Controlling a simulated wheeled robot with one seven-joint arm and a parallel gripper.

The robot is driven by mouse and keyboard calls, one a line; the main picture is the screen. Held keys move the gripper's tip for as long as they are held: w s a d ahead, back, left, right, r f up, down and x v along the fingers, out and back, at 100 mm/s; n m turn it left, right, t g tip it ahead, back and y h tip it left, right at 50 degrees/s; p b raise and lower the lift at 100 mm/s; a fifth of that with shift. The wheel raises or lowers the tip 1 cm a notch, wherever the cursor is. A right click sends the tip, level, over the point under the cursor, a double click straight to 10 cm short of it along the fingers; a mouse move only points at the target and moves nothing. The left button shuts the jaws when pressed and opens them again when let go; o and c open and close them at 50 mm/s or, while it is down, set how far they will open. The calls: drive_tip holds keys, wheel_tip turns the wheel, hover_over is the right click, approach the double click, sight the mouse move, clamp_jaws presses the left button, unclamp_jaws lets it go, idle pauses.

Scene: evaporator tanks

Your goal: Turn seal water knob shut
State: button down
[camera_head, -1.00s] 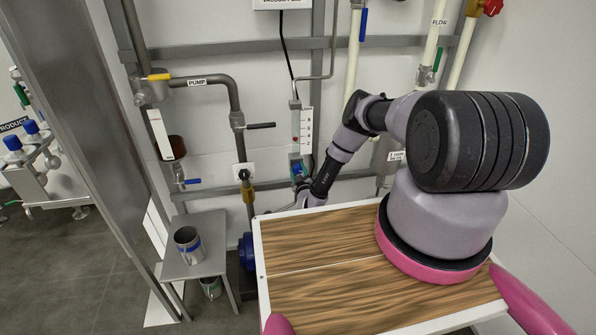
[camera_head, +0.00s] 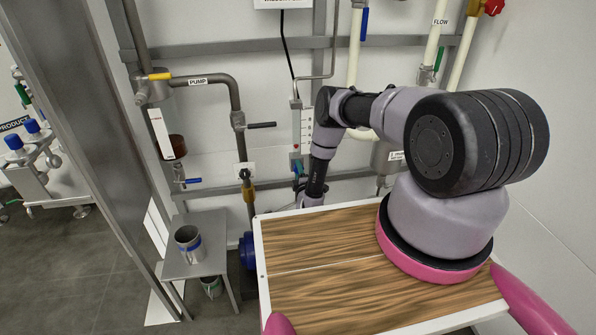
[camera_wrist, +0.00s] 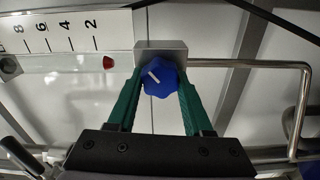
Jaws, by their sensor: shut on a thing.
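The seal water knob (camera_wrist: 160,78) is blue and lobed, with a white pointer line. It is mounted on a grey metal block (camera_wrist: 161,50) at the end of the flow gauge in the wrist view. My gripper (camera_wrist: 158,84) has green fingers on either side of the knob, shut on it. The pointer line slants toward the lower right in the wrist view.
The white flow gauge (camera_wrist: 65,42) with a red float lies beside the knob, and a bent metal pipe (camera_wrist: 250,64) runs off the block. A small grey table (camera_head: 207,225) holds a metal cup (camera_head: 188,242).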

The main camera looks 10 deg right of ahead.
drive_tip(key=n, duration=0.5)
drive_tip(key=shift+s+f+n, duration=0.1)
drive_tip(key=shift+f+n, duration=0.05)
drive_tip(key=shift+n, duration=2.35)
drive_tip(key=shift+d+f, duration=0.1)
drive_tip(key=shift+c, duration=1.5)
unclamp_jaws()
drive_tip(key=s, duration=1)
drive_tip(key=shift+s, duration=0.4)
